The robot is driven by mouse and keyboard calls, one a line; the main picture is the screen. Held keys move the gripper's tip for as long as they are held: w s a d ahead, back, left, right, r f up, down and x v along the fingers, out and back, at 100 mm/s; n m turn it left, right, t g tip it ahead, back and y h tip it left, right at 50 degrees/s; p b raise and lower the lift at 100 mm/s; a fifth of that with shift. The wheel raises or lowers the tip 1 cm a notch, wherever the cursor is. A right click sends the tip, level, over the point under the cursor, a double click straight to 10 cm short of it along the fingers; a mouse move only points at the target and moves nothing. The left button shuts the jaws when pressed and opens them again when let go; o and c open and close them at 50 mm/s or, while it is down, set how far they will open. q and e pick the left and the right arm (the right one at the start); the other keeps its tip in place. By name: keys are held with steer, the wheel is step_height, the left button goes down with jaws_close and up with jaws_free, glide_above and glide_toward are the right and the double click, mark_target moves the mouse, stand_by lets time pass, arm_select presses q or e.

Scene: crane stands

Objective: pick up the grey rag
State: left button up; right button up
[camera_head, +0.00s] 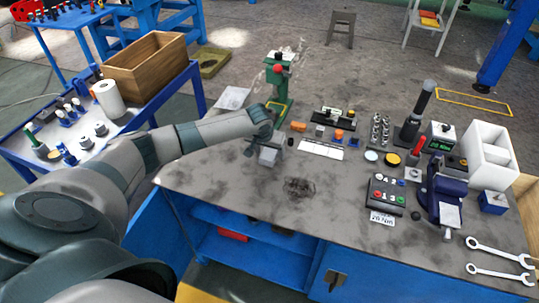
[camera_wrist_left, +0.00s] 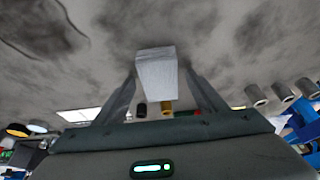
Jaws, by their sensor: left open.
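The grey rag (camera_head: 299,187) looks like a flat, dark, crumpled patch on the grey worktop, near the middle of its front half. It also shows at the upper left of the left wrist view (camera_wrist_left: 42,30). My left gripper (camera_head: 268,158) is over the worktop, behind and to the left of the rag and apart from it. In the left wrist view its two fingers (camera_wrist_left: 160,88) are spread, with a pale grey block-like shape (camera_wrist_left: 157,75) between them; I cannot tell whether they touch it. My right gripper is out of view.
A green press (camera_head: 279,85) stands behind my left gripper. A white strip (camera_head: 321,150), a control box (camera_head: 386,194), a blue vise (camera_head: 443,192) and wrenches (camera_head: 500,258) lie to the right. A wooden crate (camera_head: 146,70) sits on the left side table. The worktop around the rag is clear.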

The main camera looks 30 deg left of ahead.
mark_target(271, 152)
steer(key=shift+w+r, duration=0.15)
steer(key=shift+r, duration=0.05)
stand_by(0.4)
arm_select(q)
steer(key=c, duration=1.1)
steer(key=shift+c, duration=0.2)
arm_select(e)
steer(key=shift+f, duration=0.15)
